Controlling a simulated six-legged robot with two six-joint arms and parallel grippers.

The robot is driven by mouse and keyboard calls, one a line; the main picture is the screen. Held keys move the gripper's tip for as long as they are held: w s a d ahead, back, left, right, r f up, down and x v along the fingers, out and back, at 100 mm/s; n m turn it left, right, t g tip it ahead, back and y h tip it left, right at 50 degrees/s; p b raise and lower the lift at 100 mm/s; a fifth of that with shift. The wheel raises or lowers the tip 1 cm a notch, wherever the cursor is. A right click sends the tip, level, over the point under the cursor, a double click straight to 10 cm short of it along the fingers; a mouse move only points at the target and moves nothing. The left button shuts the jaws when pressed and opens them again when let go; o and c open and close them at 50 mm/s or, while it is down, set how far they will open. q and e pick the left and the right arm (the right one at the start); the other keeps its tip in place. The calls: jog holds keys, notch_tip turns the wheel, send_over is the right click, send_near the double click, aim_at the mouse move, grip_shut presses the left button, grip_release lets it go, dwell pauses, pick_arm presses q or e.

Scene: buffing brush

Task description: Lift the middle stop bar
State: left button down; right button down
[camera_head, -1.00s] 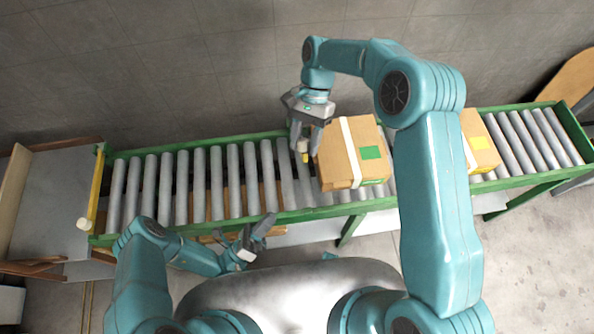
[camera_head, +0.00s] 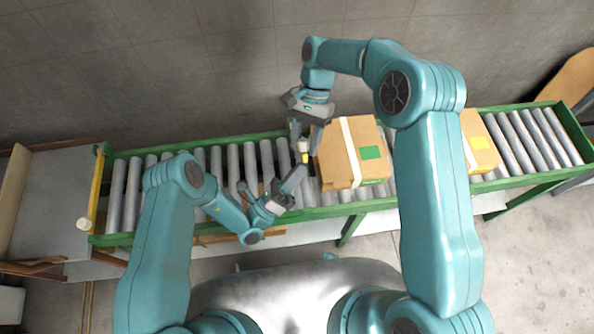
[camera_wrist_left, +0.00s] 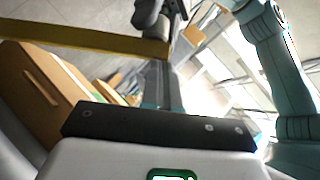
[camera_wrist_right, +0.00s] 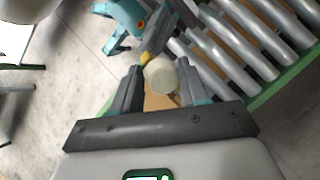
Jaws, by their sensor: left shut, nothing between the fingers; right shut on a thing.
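The middle stop bar is a yellow bar with a white round knob (camera_head: 303,146) at the left side of a taped cardboard box (camera_head: 333,160). My right gripper (camera_head: 306,138) is shut on the knob from above; the knob (camera_wrist_right: 160,76) shows between its fingers in the right wrist view. The yellow bar (camera_wrist_left: 85,34) crosses the left wrist view just beyond my left fingertips. My left gripper (camera_head: 295,178) is shut and empty over the rollers, just below the knob in the head view. I cannot tell whether the left fingertips touch the bar.
The green-railed roller conveyor (camera_head: 350,207) runs across the view. A second box (camera_head: 480,145) with a yellow label lies to the right. Another yellow stop bar (camera_head: 97,185) with a white knob stands at the left end, beside a grey table (camera_head: 55,205).

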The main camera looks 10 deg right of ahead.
pick_arm(q)
jog(key=shift+w+r, duration=0.1)
pick_arm(e)
jog(key=shift+w+d+f, duration=0.15)
jog(key=shift+w, duration=0.1)
